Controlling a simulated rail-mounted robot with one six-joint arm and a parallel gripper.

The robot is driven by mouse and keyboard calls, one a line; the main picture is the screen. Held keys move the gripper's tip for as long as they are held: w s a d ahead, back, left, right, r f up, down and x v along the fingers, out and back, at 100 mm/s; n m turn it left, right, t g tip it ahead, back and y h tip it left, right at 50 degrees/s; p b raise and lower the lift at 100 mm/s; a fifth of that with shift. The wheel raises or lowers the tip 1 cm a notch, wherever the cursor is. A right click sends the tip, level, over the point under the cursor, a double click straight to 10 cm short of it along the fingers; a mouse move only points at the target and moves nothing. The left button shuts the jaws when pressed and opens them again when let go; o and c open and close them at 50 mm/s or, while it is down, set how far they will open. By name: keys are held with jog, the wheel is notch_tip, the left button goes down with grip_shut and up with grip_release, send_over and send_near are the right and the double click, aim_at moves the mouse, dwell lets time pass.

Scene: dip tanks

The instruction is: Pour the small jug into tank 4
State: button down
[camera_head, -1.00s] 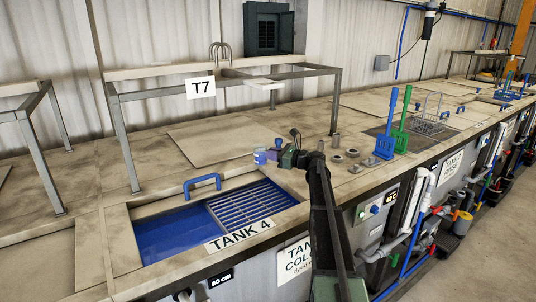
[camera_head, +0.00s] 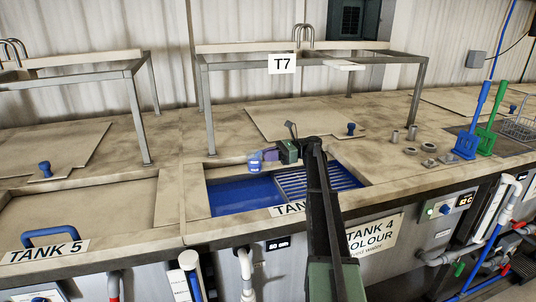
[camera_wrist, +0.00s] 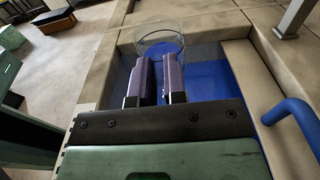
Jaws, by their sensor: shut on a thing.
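Tank 4 (camera_head: 240,196) is open, with blue liquid in its left part and a slatted grate (camera_head: 318,181) on its right part. My gripper (camera_head: 272,154) is shut on the small jug (camera_head: 256,164) and holds it above the left part of the tank. In the wrist view, the jug (camera_wrist: 158,28) is clear with a round open rim, just beyond the two purple fingers (camera_wrist: 159,78). It looks roughly upright; I cannot tell how much it holds. My arm covers part of the grate and the TANK 4 label (camera_head: 287,210).
A metal frame marked T7 (camera_head: 282,64) stands behind the tank. Closed tank 5 (camera_head: 85,208) lies to the left. A blue handle (camera_wrist: 291,117) sits beside the tank.

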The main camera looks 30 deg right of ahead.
aim_at(257, 153)
jog(key=shift+r+h+p, duration=0.3)
jog(key=shift+h+p, duration=0.2)
jog(key=shift+p, duration=0.35)
jog(key=h+p, duration=0.2)
jog(key=p, duration=0.2)
jog(key=shift+a+g+h, duration=0.15)
jog(key=shift+g+h, duration=0.25)
